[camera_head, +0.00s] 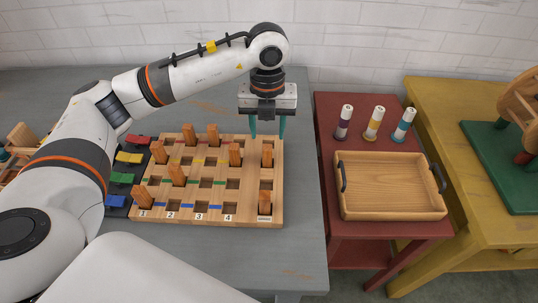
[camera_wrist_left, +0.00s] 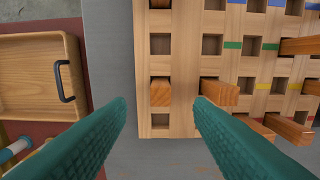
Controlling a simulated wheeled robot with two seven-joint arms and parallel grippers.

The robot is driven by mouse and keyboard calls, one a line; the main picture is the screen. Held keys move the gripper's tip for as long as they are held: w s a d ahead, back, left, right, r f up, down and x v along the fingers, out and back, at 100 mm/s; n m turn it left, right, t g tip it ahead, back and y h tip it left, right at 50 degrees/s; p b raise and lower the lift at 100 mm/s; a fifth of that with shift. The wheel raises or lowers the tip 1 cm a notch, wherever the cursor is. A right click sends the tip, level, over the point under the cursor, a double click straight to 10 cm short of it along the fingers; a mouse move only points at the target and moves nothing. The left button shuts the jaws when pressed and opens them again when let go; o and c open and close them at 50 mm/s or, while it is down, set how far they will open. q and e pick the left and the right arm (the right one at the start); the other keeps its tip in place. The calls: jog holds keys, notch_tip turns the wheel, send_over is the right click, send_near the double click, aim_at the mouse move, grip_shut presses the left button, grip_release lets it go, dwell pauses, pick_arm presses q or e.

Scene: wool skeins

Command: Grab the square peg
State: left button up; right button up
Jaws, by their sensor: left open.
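The wooden pegboard (camera_head: 218,220) lies on the grey table, with rows of square holes and several orange-brown square pegs. One square peg (camera_head: 267,157) stands in the separate right-hand column of the board. My left gripper (camera_head: 268,137) points down at the far end of that column, open and empty, with teal fingers. In the left wrist view a square peg (camera_wrist_left: 161,93) shows between the two fingertips (camera_wrist_left: 160,103), apart from both. My right gripper is out of view.
Red (camera_head: 137,139), yellow, green and blue blocks sit left of the board. A red side table holds a wooden tray (camera_head: 392,212) with dark handles and three spools (camera_head: 374,124). A yellow table (camera_head: 450,140) stands at right. Grey tabletop in front of the board is clear.

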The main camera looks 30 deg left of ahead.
aim_at(267, 147)
pick_arm(q)
notch_tip(267, 147, down, 9)
jog(key=shift+w+a+p, duration=0.1)
jog(key=shift+w+p, duration=0.05)
jog(key=shift+p, duration=0.25)
jog(key=shift+c, duration=0.6)
grip_shut()
